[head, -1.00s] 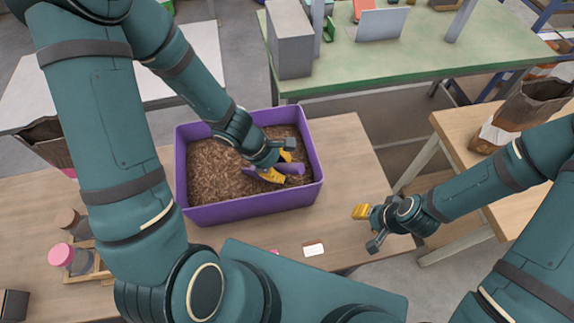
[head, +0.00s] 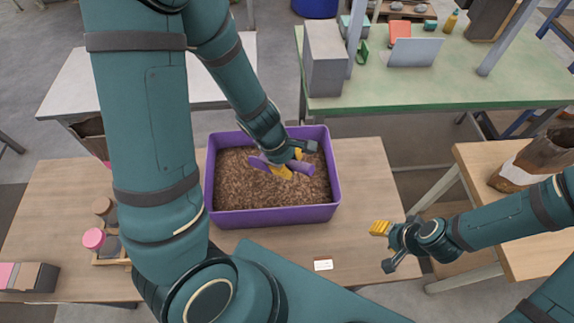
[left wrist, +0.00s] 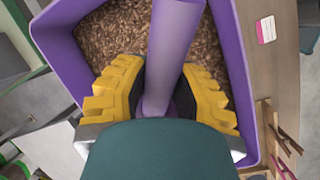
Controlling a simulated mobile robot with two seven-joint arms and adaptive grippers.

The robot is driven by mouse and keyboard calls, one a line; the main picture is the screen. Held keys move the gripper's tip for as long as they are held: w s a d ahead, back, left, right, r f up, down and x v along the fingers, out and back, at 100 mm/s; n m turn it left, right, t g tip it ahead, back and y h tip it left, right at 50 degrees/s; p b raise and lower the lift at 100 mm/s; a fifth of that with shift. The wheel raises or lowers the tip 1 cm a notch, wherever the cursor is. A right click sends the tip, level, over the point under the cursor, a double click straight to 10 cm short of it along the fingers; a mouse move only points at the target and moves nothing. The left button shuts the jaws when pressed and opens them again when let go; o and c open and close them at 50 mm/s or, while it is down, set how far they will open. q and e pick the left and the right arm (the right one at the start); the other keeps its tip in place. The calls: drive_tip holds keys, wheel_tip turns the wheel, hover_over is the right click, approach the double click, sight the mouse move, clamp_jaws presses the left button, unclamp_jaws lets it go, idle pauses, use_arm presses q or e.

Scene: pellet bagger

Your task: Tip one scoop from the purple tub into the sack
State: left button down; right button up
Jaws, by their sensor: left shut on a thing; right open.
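The purple tub (head: 272,216) stands on the wooden table, filled with brown pellets (head: 240,190). My left gripper (head: 289,168) is inside the tub's outline, shut on the purple handle of the scoop (head: 304,169). In the left wrist view the yellow fingers of my left gripper (left wrist: 160,98) close around the scoop handle (left wrist: 174,40), over the pellets. The scoop's bowl is mostly hidden, so its load cannot be told. My right gripper (head: 380,229) is open and empty, right of the tub. A brown paper sack (head: 545,158) stands on the right-hand table.
Another brown sack (head: 92,127) is partly hidden behind my left arm. A white label (head: 323,265) lies before the tub. A green bench (head: 440,85) is behind. The wooden table's right part is clear.

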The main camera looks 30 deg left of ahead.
sight(299, 162)
use_arm(q)
drive_tip(key=shift+y, duration=0.4)
drive_tip(key=shift+s+d+r, duration=0.1)
drive_tip(key=shift+d+r, duration=0.2)
drive_tip(key=shift+r, duration=0.55)
drive_tip(key=shift+w+d+r, duration=0.1)
drive_tip(key=shift+d+r, duration=0.25)
drive_tip(key=shift+r, duration=0.45)
drive_tip(key=shift+s+d+r, duration=0.1)
drive_tip(key=shift+d+r, duration=0.2)
drive_tip(key=shift+r, duration=0.55)
